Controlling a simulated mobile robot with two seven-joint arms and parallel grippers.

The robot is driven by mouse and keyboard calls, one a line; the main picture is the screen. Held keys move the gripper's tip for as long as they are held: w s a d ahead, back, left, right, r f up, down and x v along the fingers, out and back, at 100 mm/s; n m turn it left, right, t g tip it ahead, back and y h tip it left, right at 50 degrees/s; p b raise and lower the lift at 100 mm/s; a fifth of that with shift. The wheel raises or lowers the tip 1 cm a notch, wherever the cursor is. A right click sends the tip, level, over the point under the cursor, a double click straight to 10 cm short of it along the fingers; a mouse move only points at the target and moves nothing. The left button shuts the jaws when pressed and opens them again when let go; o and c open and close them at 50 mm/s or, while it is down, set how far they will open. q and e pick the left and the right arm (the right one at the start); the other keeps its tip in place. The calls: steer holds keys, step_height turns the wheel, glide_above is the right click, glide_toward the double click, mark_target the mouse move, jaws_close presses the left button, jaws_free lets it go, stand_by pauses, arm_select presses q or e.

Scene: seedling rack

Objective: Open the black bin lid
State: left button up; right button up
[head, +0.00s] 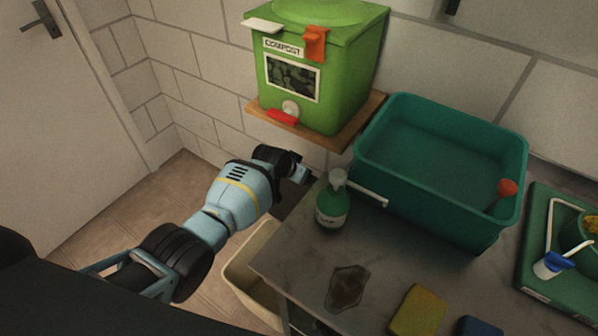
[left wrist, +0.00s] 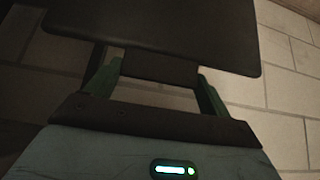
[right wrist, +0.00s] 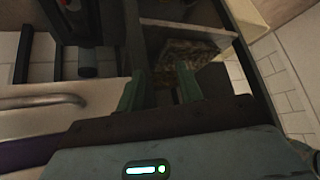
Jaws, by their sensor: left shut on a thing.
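My left gripper (head: 299,177) reaches in from the left, beside the grey table's left edge. In the left wrist view its fingers (left wrist: 162,80) are shut on a narrow tab of the flat black lid (left wrist: 155,28). In the head view a small dark part of the lid (head: 288,203) shows below the gripper, partly hidden by my arm. The cream bin (head: 238,262) stands low by the table, and part of its inside shows. The lid appears raised above its rim; its exact angle is unclear. My right gripper (right wrist: 160,90) shows only in its wrist view, fingers apart and empty.
A green compost box (head: 340,85) stands on a wooden shelf (head: 345,140) above the left gripper. Floor at the left is clear.

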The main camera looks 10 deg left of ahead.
arm_select(q)
steer(key=shift+w+r, duration=0.15)
steer(key=shift+r, duration=0.1)
steer(key=o, duration=1.1)
steer(key=shift+o, duration=1)
steer(key=shift+f, duration=0.15)
steer(key=shift+s+r, duration=0.3)
steer(key=shift+r, duration=0.05)
steer(key=p+v, duration=0.3)
steer(key=v, duration=0.4)
steer(key=shift+p, duration=0.3)
arm_select(e)
steer(key=shift+t, duration=0.5)
steer(key=w+r, duration=0.2)
steer(key=r, duration=0.1)
steer(key=w+r, duration=0.1)
steer(key=shift+d+r, duration=0.1)
steer(key=shift+r, duration=0.25)
steer(key=shift+d, duration=0.1)
steer(key=shift+w, duration=0.1)
